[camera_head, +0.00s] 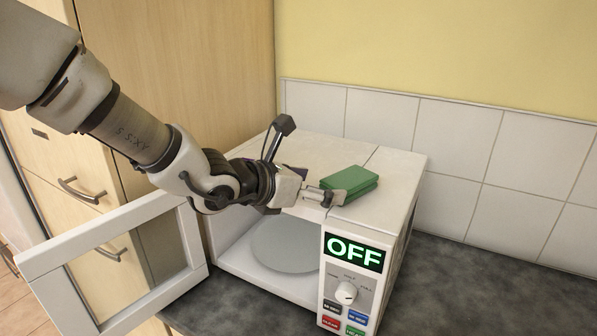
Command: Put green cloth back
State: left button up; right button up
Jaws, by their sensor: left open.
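The green cloth (350,181) is a folded block lying on top of the white microwave (393,188), near its front edge. My left gripper (327,196) comes in from the left over the microwave's top. Its fingertips are at the cloth's left front side, and it is open. I cannot tell whether a finger touches the cloth. My right gripper does not show.
The microwave door (107,235) stands wide open to the left, with a round plate (285,245) inside. Its display reads OFF. A dark counter (470,295) is clear at the right. A tiled wall (450,150) stands behind, and wooden cabinets (190,70) are at the left.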

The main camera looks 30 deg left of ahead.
pick_arm(q)
jog(key=p+v, duration=0.6)
jog(key=s+d+f+m+g, duration=0.1)
jog(key=s+f+m+g, duration=0.45)
jog(key=f, duration=0.45)
jog(key=s+d+f+m+g, duration=0.2)
jog(key=s+f+m+g, duration=0.3)
jog(key=f, duration=0.5)
jog(key=s+a+f+m+g+y, duration=0.25)
jog(key=s+a+f+m, duration=0.2)
jog(key=f, duration=0.25)
jog(key=s+a+f+m+g+y, duration=0.2)
jog(key=s+a+f+m+y, duration=0.2)
jog(key=s+f+m, duration=0.15)
jog(key=s+d+f+m+t, duration=0.2)
jog(key=s+d+f+m, duration=0.1)
jog(key=f+m, duration=0.7)
jog(key=shift+d+t+h, duration=0.3)
jog(key=shift+d+h, duration=0.05)
jog(key=shift+d, duration=0.25)
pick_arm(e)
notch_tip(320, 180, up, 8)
